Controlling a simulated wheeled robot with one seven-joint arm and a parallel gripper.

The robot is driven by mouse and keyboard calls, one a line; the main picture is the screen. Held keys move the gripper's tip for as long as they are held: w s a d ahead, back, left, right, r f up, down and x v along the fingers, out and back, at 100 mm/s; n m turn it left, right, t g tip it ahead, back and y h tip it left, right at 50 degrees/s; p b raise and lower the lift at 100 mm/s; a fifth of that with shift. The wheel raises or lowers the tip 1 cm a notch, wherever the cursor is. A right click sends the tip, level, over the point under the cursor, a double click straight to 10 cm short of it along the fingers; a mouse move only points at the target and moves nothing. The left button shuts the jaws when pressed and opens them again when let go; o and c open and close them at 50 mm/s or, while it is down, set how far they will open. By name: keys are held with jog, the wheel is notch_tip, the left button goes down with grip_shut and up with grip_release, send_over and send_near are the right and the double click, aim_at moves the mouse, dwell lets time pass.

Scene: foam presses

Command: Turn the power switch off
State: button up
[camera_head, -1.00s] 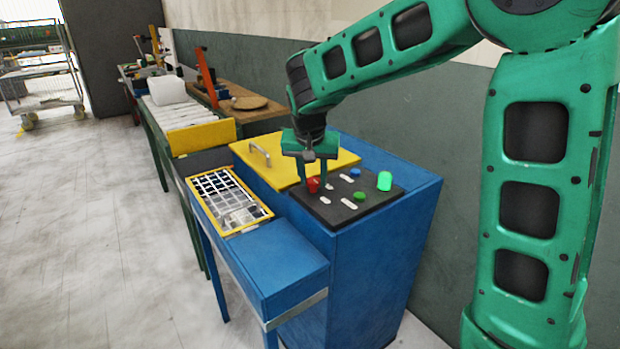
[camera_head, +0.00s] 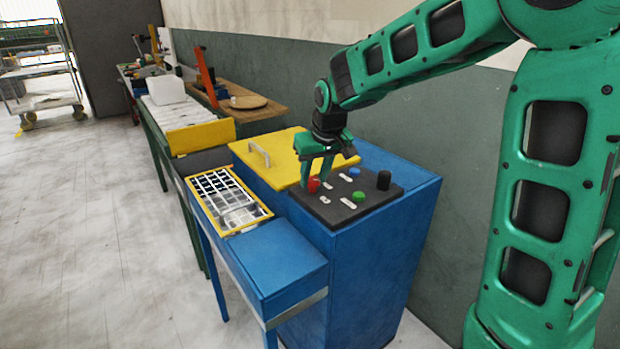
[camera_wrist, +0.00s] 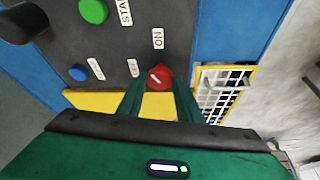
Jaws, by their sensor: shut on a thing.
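The red power switch (camera_head: 313,184) sits on the dark control panel (camera_head: 335,210) on top of the blue press cabinet. My gripper (camera_head: 316,178) points down at the panel and is shut on the red switch. In the wrist view the switch (camera_wrist: 160,76) shows between my two green fingertips (camera_wrist: 159,90), with a light pointer mark on it and the labels "ON" and what seems to be "OFF" beside it. The cylindrical lamp (camera_head: 384,180) at the panel's right is dark. It shows in part at the wrist view's upper left corner (camera_wrist: 22,22).
A green button (camera_head: 358,196) and a blue button (camera_head: 354,171) share the panel. A yellow lid (camera_head: 285,150) with a handle lies beside it. A yellow-framed grid tray (camera_head: 228,198) is at the front left. A wall stands behind.

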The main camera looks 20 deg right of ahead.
jog(key=n+y, duration=0.1)
jog(key=n, duration=0.1)
jog(key=n+y, duration=0.1)
jog(key=n, duration=0.2)
jog(key=shift+w+d+n+g, duration=0.1)
jog(key=shift+d+n+g, duration=0.1)
jog(key=shift+n+g, duration=0.1)
jog(key=n, duration=0.2)
jog(key=n+g+y, duration=0.1)
jog(key=n, duration=0.2)
jog(key=shift+w+n+g+y, duration=0.15)
jog(key=shift+n+g+y, duration=0.15)
jog(key=o, duration=1)
jog(key=shift+d, duration=0.1)
jog(key=shift+d+r, duration=0.1)
jog(key=shift+r, duration=0.2)
jog(key=v, duration=1)
